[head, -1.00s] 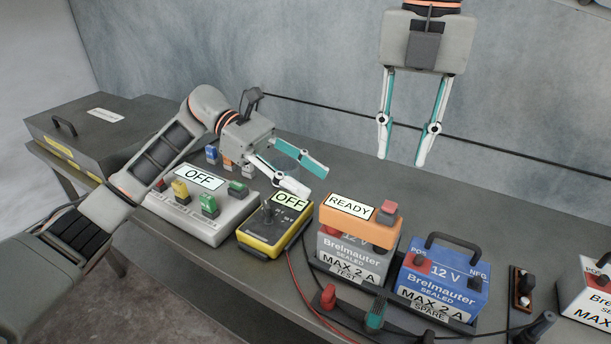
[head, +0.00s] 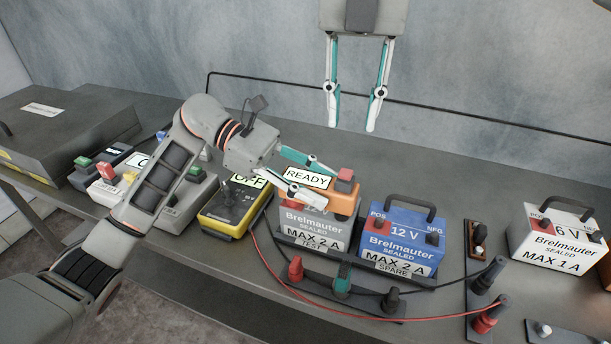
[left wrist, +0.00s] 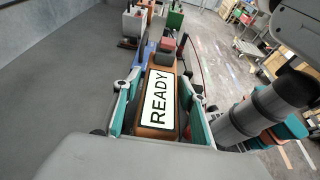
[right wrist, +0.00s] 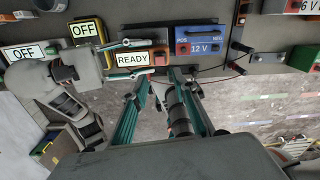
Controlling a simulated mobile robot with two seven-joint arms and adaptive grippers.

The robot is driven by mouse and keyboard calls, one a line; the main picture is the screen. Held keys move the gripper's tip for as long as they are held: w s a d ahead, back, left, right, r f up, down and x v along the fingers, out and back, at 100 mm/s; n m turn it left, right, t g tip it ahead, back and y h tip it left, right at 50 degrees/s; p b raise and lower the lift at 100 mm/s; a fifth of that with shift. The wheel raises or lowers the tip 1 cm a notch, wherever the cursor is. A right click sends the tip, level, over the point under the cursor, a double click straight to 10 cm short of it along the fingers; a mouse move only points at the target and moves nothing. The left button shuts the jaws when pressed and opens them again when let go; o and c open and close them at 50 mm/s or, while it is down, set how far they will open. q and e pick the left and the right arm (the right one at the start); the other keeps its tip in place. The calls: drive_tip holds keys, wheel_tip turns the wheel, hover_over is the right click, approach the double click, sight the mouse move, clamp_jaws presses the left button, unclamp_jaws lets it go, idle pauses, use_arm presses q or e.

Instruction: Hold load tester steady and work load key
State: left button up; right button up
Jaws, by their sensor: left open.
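The load tester is an orange box with a READY label (head: 330,188) and a red key (head: 345,175) at its right end. It sits on top of the grey 12 V test battery (head: 309,230). My left gripper (head: 320,180) is open around the tester's left part; in the left wrist view the fingers (left wrist: 160,105) stand on both sides of the READY label, and I cannot tell whether they touch. The red key also shows in the left wrist view (left wrist: 168,46).
A blue 12 V spare battery (head: 405,238) stands right of the tester. A yellow meter reading OFF (head: 232,207) is at its left. Red and black cables lie in front. A white 6 V battery (head: 560,240) is far right. The bench behind is clear.

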use_arm(q)
drive_tip(key=c, duration=1.1)
clamp_jaws()
use_arm(e)
drive_tip(key=shift+c, duration=0.7)
clamp_jaws()
